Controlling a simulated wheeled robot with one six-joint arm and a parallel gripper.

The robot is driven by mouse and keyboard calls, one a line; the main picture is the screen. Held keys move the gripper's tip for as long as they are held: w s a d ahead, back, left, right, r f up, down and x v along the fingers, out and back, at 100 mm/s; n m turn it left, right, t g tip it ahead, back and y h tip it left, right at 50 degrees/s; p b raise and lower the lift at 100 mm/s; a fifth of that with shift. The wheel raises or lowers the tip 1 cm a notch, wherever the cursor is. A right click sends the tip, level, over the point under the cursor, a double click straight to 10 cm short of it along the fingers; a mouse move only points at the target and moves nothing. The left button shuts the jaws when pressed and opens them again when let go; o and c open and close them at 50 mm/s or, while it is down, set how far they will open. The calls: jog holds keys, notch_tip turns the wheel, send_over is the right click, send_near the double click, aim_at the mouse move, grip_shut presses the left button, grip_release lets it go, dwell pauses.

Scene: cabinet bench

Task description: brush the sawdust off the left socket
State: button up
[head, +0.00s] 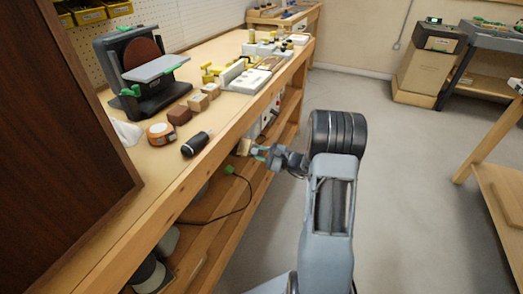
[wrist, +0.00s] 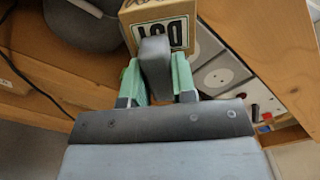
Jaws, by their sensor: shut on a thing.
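In the wrist view my gripper (wrist: 157,82) has its two green fingers shut on a dark grey, rounded piece (wrist: 156,68). It looks like a handle; no bristles show. Two round sockets, the nearer-to-box one (wrist: 217,77) and another (wrist: 247,108), sit in pale plates just right of the fingers. I cannot tell for sure which is the left socket, and sawdust is too unclear to make out. In the head view my gripper (head: 262,152) is beside the bench front, below the top, near the pale socket panel (head: 267,119).
A tan box (wrist: 180,12) with a printed label is just beyond the fingers. Red parts (wrist: 267,115) show beyond the sockets. The wooden bench edge (wrist: 272,35) runs close by. A black cable (head: 250,195) hangs over the lower shelf. The floor (head: 410,180) at right is clear.

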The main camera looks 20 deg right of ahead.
dwell(0.3)
jog(key=shift+v, duration=3.1)
jog(key=shift+v, duration=1.45)
